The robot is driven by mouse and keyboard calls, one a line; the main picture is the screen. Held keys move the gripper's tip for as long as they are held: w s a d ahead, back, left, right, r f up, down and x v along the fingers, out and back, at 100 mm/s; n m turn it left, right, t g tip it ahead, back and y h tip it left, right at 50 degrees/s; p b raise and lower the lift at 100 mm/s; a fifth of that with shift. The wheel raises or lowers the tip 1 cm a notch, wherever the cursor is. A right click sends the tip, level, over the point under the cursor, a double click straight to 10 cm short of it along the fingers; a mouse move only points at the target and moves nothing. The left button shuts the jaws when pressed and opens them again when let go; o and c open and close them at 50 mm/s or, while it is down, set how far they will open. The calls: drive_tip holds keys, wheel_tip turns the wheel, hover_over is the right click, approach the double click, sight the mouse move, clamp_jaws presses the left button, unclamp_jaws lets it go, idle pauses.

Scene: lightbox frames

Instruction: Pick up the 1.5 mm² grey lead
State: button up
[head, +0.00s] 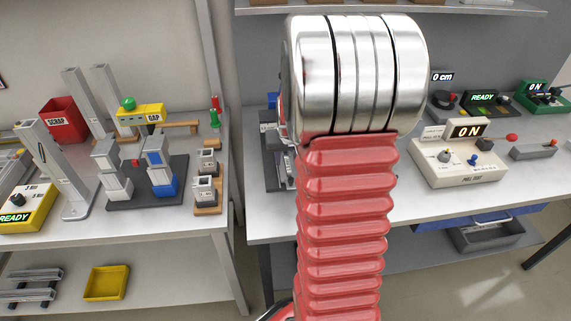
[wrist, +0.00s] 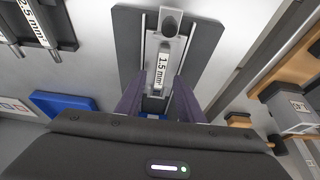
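A light grey piece labelled 1.5 mm² (wrist: 162,58), with a dark round end, lies between two thin rails on a dark grey plate (wrist: 127,35) in the wrist view. I cannot tell which part of it is the lead itself. My gripper (wrist: 159,88) has its two purple-grey fingers apart, one on each side of the labelled piece's near end. I see no contact with the piece, and the near end is partly hidden by my gripper body. In the head view my red bellowed arm and silver joint hide my gripper and the piece.
A similar dark plate labelled 2.5 mm² (wrist: 38,22) lies upper left in the wrist view. A blue object (wrist: 62,102) is at left, and wooden blocks with a grey block (wrist: 292,112) are at right. In the head view a cream ON device (head: 462,158) stands right of my arm.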

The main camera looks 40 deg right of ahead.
drive_tip(key=shift+w+d+f, duration=0.1)
drive_tip(key=shift+w+f, duration=0.05)
drive_tip(key=shift+f, duration=0.15)
drive_tip(key=shift+c, duration=0.2)
clamp_jaws()
idle(0.3)
